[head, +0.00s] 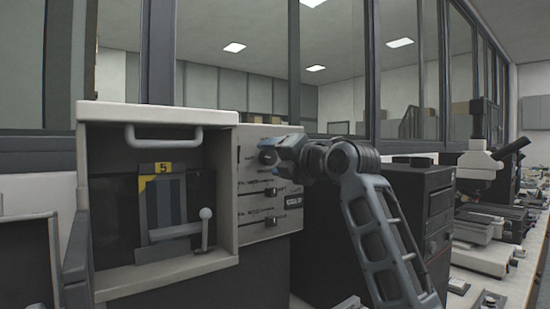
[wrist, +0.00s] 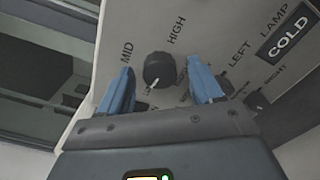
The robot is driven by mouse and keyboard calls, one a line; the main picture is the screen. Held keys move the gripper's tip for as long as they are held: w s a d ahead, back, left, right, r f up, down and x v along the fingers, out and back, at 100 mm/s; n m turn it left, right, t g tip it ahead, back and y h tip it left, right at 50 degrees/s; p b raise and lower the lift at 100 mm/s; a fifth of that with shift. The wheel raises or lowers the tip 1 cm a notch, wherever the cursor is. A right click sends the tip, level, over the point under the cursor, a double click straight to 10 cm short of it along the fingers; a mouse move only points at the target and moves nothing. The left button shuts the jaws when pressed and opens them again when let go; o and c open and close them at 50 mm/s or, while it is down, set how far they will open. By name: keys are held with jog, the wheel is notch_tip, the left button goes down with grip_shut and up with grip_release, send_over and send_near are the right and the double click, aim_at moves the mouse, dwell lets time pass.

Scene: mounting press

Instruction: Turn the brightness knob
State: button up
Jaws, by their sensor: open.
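A dark round knob (wrist: 159,69) with a pale pointer mark sits on the light control panel (wrist: 215,30), with MID and HIGH printed around it. I cannot read the word brightness there. My gripper (wrist: 160,82) is open, with one blue finger on the left of the knob and one on the right. Gaps show between knob and fingers in the wrist view; how deep the fingers reach is unclear. In the head view my gripper (head: 276,157) is at the upper part of the panel (head: 252,232) and mostly hides the knob.
Lower knobs (head: 271,192) and a dark COLD label (head: 293,201) are on the same panel; the label also shows in the wrist view (wrist: 291,34). The press housing (head: 155,113) with a lever (head: 205,228) stands left. A dark cabinet (head: 440,222) and a microscope (head: 480,160) stand right.

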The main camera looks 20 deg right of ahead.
jog(key=shift+c, duration=0.5)
jog(key=c, duration=1)
jog(key=shift+o, duration=0.2)
jog(key=shift+m, duration=0.4)
jog(key=m, duration=0.7)
jog(key=shift+m+p, duration=0.3)
jog(key=shift+p, duration=0.05)
jog(key=m, duration=0.3)
jog(key=shift+m+p, duration=0.3)
jog(key=shift+p, duration=0.1)
jog(key=shift+f+m+p, duration=0.1)
jog(key=shift+m+p, duration=0.45)
jog(key=shift+m, duration=1.35)
